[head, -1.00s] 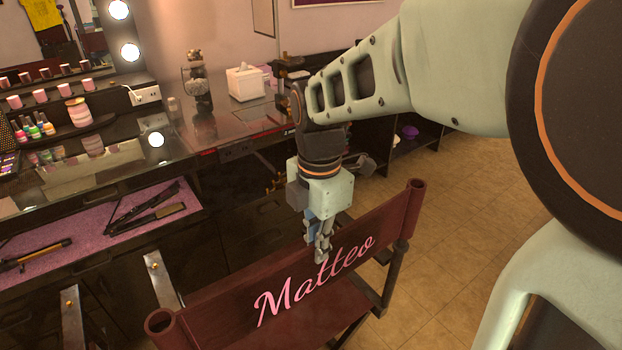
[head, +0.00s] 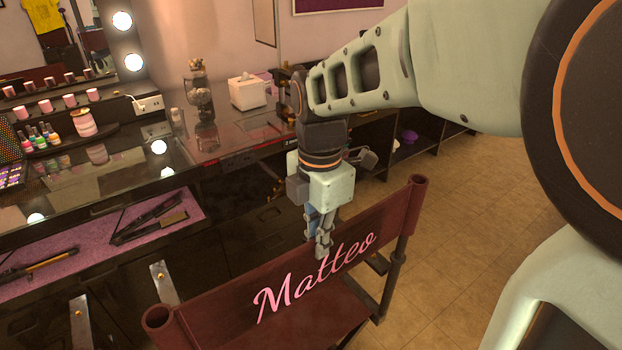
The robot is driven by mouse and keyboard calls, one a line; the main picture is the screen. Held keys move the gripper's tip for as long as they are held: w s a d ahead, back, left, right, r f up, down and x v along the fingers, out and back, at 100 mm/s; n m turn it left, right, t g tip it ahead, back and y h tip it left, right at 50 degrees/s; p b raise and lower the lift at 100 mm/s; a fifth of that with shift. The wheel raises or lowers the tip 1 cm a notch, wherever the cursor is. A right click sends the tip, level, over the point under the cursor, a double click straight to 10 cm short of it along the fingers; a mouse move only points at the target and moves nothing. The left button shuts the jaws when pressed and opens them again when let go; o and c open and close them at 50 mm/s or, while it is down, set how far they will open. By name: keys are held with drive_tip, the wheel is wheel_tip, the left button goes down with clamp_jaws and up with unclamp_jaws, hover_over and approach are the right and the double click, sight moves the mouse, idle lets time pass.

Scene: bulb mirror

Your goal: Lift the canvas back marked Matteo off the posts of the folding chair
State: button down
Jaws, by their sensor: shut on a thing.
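The dark red canvas back (head: 225,299) marked "Matteo" in pink script runs across the lower middle of the head view. Its tube-like ends show at the lower left and upper right. The folding chair's right post (head: 396,275) comes out below the right end of the canvas. The left post is hidden. My gripper (head: 321,252) points down at the middle of the canvas's top edge and is shut on it, just above the lettering. The far fingertip is hidden behind the canvas.
A dark vanity counter (head: 215,143) with bottles, a tissue box (head: 247,90) and a lit mirror stands behind and left of the chair. Hair irons (head: 150,222) lie on a pink mat. Tiled floor (head: 470,230) is open at the right.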

drive_tip(key=shift+r+p, duration=2.35)
drive_tip(key=shift+r, duration=2.7)
